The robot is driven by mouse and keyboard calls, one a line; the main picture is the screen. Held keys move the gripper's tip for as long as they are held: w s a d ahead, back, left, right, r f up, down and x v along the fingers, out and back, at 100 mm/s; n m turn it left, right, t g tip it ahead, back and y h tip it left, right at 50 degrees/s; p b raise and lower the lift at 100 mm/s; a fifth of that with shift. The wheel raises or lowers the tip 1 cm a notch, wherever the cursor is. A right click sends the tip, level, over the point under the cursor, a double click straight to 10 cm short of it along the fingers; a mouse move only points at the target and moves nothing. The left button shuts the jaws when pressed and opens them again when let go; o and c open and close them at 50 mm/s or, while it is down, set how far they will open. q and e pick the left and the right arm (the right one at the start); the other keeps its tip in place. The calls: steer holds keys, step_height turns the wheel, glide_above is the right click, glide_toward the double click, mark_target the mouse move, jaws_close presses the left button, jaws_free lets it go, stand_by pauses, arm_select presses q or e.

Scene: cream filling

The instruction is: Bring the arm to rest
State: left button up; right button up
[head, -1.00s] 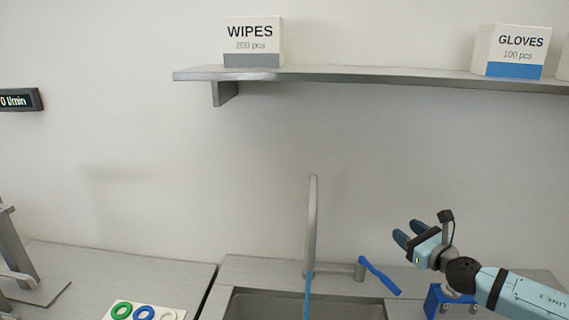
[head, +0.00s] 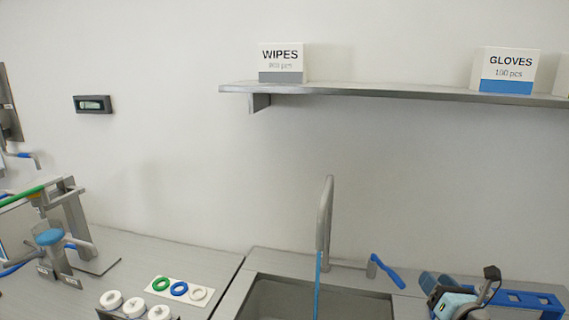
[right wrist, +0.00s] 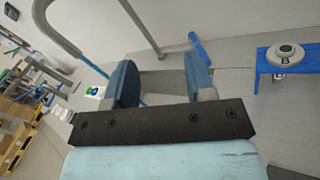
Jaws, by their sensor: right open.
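My right gripper (head: 436,280) is low at the right of the head view, right of the sink, partly cut by the bottom edge. In the right wrist view its two blue fingers (right wrist: 162,80) stand apart with nothing between them; the sink area shows behind. The gripper is left of a blue rack (head: 515,298), which also shows in the right wrist view (right wrist: 263,72) with a white round part (right wrist: 285,54) in it. I cannot tell how far apart gripper and rack are. My left gripper is not in view.
The sink (head: 290,297) has a curved faucet (head: 325,220) with a blue lever (head: 386,271) and a blue stream below the spout. Green, blue and white rings (head: 179,289) lie on the left counter. A shelf (head: 380,92) holds boxes above.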

steer(key=s+a+f+m+g+h, duration=0.25)
steer(key=s+f+m, duration=0.25)
steer(key=s+m, duration=0.4)
steer(key=s+a+f+m+g+h, duration=0.2)
steer(key=s+a+f+m+g, duration=0.4)
steer(key=m, duration=0.5)
steer(key=s+f+m+g+y, duration=0.25)
steer(key=s+m+g, duration=0.35)
steer(key=s+m, duration=1.05)
steer(key=w+a+f+n+t+y, duration=0.1)
steer(key=a+f+n+t, duration=0.1)
steer(key=f, duration=0.4)
steer(key=a+f+n+t+y, duration=0.1)
steer(key=a+f+n+t, duration=0.2)
steer(key=f, duration=0.4)
steer(key=a+t, duration=0.1)
steer(key=t, duration=0.1)
steer(key=shift+w+a+f+t, duration=0.15)
steer(key=shift+w+a+t, duration=0.2)
steer(key=shift+w+a, duration=0.05)
steer(key=shift+d, duration=0.1)
